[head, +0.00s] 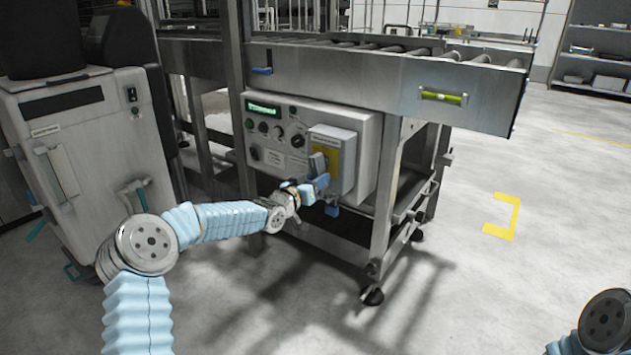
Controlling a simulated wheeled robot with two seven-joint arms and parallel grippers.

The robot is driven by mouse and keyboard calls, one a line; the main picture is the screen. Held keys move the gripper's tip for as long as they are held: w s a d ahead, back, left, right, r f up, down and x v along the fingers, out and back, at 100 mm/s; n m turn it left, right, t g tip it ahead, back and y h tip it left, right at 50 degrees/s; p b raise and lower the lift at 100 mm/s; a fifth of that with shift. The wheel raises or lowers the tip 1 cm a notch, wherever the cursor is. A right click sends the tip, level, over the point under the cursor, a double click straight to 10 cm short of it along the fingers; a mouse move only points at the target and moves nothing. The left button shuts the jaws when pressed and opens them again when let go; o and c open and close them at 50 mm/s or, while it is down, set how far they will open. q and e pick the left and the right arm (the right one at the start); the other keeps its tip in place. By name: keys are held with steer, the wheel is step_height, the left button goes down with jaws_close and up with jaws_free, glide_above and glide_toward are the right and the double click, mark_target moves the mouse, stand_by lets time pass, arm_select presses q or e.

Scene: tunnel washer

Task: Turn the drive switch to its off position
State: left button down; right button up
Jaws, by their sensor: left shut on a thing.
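The drive switch (317,162) is a grey handle on a yellow plate on the front of a grey box (351,150), at the right end of the control panel. My left gripper (322,188) is at the lower part of this switch, shut on its handle. The blue fingers and wrist hide part of the handle, so its exact angle is hard to tell. My right gripper is out of view; only part of my right arm shows at the lower right corner.
The control panel (283,115) has a green display, knobs and buttons left of the switch box. A roller conveyor (380,80) runs above it on metal legs. A grey cabinet (85,130) stands at the left. The floor (480,270) at right is clear.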

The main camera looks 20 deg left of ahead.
arm_select(q)
steer(key=n, duration=0.2)
steer(key=d+n+b, duration=0.1)
steer(key=shift+s+r+n, duration=0.1)
steer(key=shift+s+n, duration=0.1)
steer(key=shift+n, duration=0.2)
steer(key=n, duration=0.1)
steer(key=n+b, duration=0.1)
steer(key=n, duration=0.1)
steer(key=shift+s+d+r+n, duration=0.15)
steer(key=shift+d+r+n, duration=0.15)
steer(key=shift+d, duration=0.1)
steer(key=n+b, duration=0.2)
steer(key=n, duration=0.1)
steer(key=r+n+b, duration=0.1)
steer(key=shift+s+d+r, duration=0.1)
steer(key=shift+d, duration=0.25)
steer(key=shift+r+n+b, duration=0.35)
steer(key=shift+n+b, duration=0.1)
steer(key=shift+n, duration=0.6)
steer(key=shift+r+n+b, duration=0.3)
steer(key=shift+n+b, duration=0.15)
steer(key=shift+n, duration=0.6)
steer(key=shift+r, duration=0.1)
steer(key=c, duration=0.9)
jaws_free()
steer(key=shift+s, duration=0.1)
